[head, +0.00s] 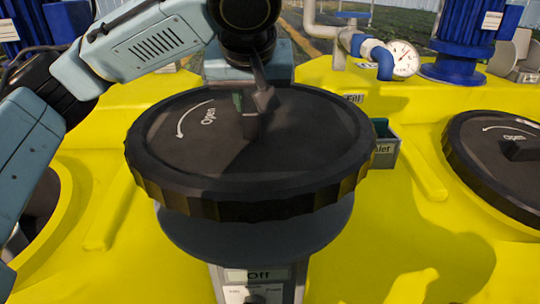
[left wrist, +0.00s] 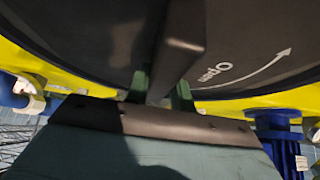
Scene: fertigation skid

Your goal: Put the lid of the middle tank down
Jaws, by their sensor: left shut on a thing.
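The large black ribbed lid (head: 290,165), marked "Open" with a curved arrow, is in the middle of the head view. It looks level and raised, over a grey-blue round shape whose nature I cannot make out. My left gripper (head: 252,103) is shut on the bar handle (head: 251,126) on top of the lid. In the left wrist view, the green-tipped fingers of the left gripper (left wrist: 160,92) are on both sides of the handle (left wrist: 179,45). The lid hides the middle tank's opening. My right gripper is not in view.
A second black lid (head: 490,165) lies on the yellow tank top at the right. A round opening's yellow rim (head: 62,215) shows at the left. A pressure gauge (head: 403,58), blue pump (head: 463,40) and pipes stand behind. A box marked "Off" (head: 258,283) is in front.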

